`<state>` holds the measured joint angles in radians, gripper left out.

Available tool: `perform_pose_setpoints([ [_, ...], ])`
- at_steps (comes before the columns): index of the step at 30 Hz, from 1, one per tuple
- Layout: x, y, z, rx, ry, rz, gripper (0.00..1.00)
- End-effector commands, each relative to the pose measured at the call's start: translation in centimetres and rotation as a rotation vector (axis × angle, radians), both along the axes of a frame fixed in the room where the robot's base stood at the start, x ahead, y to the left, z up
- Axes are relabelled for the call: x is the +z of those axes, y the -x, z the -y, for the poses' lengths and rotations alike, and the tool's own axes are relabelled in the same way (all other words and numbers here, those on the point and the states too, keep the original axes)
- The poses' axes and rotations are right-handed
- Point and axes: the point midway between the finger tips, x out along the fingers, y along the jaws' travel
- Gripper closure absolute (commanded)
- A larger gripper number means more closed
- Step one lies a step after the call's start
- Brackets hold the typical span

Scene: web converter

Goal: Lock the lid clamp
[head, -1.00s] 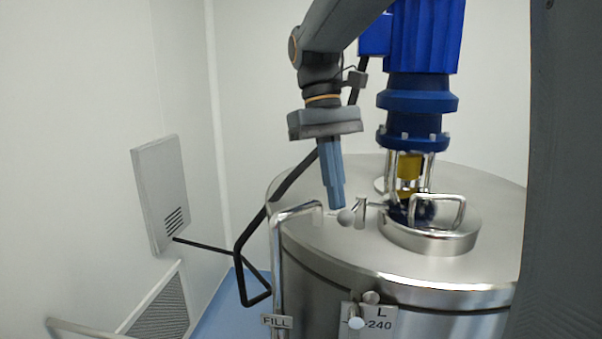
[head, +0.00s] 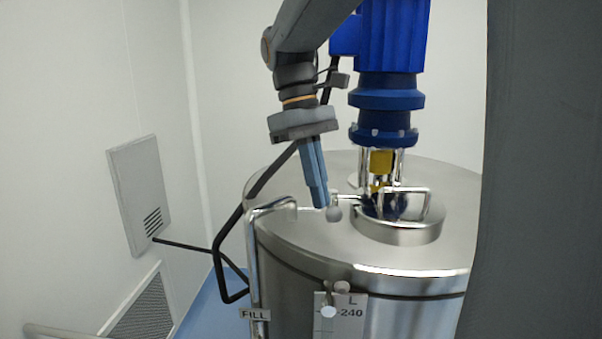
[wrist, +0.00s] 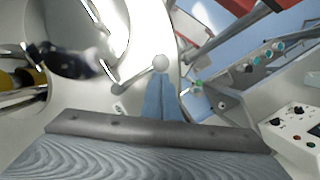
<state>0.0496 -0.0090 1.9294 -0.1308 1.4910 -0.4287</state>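The lid clamp is a small metal lever with a pale ball knob (head: 334,214) beside the round hatch lid (head: 398,236) on top of the steel tank. In the wrist view the knob (wrist: 161,63) sits at the fingertips and its rod runs left toward the hatch. My gripper (head: 321,204) points down at the left of the knob, its two blue fingers together. The fingertips (wrist: 162,80) look to be against the knob, but contact is not clear. Nothing shows between the fingers.
A bent steel fill pipe (head: 268,206) stands at the tank's left edge. The blue motor (head: 388,90) rises behind the hatch, close to my arm. A lid handle (head: 395,190) stands up on the hatch. A control box with buttons (wrist: 296,124) shows in the wrist view.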

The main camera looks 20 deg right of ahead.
Motion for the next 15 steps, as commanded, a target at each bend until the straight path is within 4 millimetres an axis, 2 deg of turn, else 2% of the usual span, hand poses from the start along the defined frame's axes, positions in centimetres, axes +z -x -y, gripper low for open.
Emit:
perform_pose_setpoints([
  [8,0.0,0.1,0.0,-0.001,0.0,-0.005,1.0],
  [11,0.7,-0.2,-0.1,0.0,0.001,-0.003,1.0],
  [15,2.7,-0.9,-0.4,0.0,0.0,0.001,1.0],
])
